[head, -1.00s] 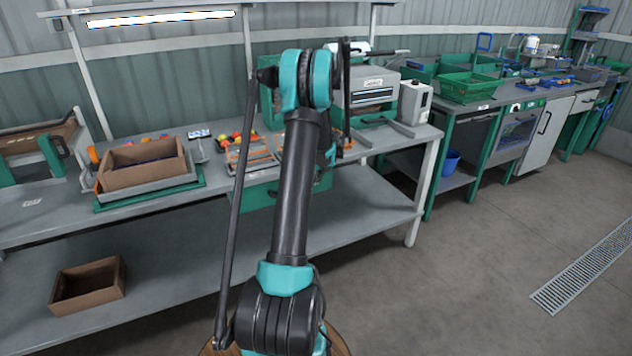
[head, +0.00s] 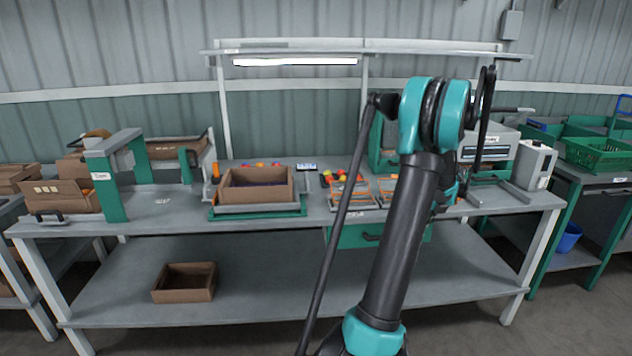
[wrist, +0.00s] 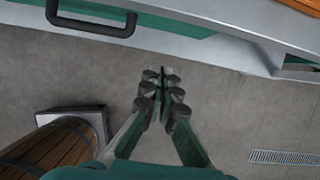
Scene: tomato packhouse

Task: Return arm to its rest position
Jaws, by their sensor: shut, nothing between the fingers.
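My arm rises in front of the packing bench (head: 110,228) in the head view, its teal elbow at the right of centre. My gripper (wrist: 162,84) shows in the wrist view, with its fingers together and nothing between them. It hangs over bare concrete floor. In the head view the gripper is hidden. The bench edge with a black handle (wrist: 90,22) crosses the top of the wrist view.
On the bench are an open brown box (head: 257,198) on a green-edged stand and a grey machine (head: 490,146). Another brown box (head: 184,285) is on the lower shelf. A wooden barrel-like thing (wrist: 50,150) stands left of my gripper. A floor grate (wrist: 284,158) is at right.

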